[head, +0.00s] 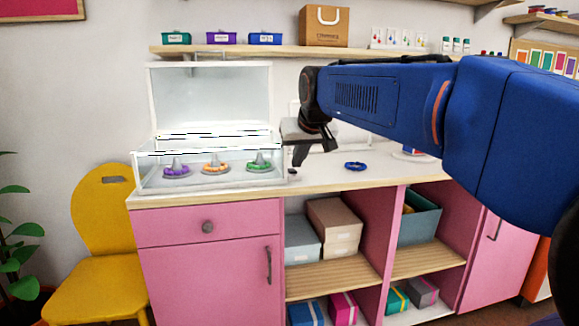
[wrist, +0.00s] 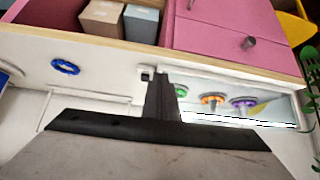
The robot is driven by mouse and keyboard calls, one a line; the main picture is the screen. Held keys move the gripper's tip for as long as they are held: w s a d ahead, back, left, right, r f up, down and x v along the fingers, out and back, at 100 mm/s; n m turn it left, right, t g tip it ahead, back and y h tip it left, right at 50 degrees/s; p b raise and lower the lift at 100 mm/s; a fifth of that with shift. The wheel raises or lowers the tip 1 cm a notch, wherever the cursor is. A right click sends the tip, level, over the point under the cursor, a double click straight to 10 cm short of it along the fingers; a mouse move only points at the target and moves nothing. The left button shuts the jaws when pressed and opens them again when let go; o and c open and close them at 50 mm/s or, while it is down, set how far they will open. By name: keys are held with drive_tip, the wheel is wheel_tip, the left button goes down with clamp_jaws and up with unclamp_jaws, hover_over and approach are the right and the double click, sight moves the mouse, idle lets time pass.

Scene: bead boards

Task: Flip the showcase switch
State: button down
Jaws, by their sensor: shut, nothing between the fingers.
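The showcase (head: 141,176) is a clear case with a white frame at the left of the counter, with a glassy panel standing upright at its back. Inside are purple, orange and green bead rings on small stands. A small box with a dark top, apparently the switch (wrist: 147,71), sits on the counter beside the case, near the front edge. It also shows in the head view (head: 293,175), small and unclear. My gripper (head: 297,163) is shut and empty, pointing down just above and beside it. In the wrist view the fingertips (wrist: 161,76) are close to the switch; contact cannot be told.
A blue bead ring (head: 355,166) lies on the counter to the right, with bare counter between. Open shelves below hold boxes. A wall shelf (head: 385,52) above bears small cases and a paper bag (head: 324,28). A yellow chair (head: 100,215) stands at the left.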

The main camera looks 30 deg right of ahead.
drive_tip(key=w+d+r, duration=0.3)
drive_tip(key=w+r, duration=0.2)
drive_tip(key=shift+w+d+m+t+h, duration=0.25)
drive_tip(key=shift+w+m+t+h, duration=0.05)
drive_tip(key=shift+w, duration=0.1)
drive_tip(key=shift+f, duration=0.1)
hover_over(291, 172)
drive_tip(key=s, duration=0.3)
wheel_tip(291, 172, down, 7)
drive_tip(key=f, duration=0.1)
drive_tip(key=w+f, duration=0.1)
drive_tip(key=shift+a+f, duration=0.25)
drive_tip(key=shift+f, duration=0.8)
drive_tip(key=shift+s+f, duration=0.1)
drive_tip(key=shift+f, duration=0.35)
drive_tip(key=shift+r, duration=0.15)
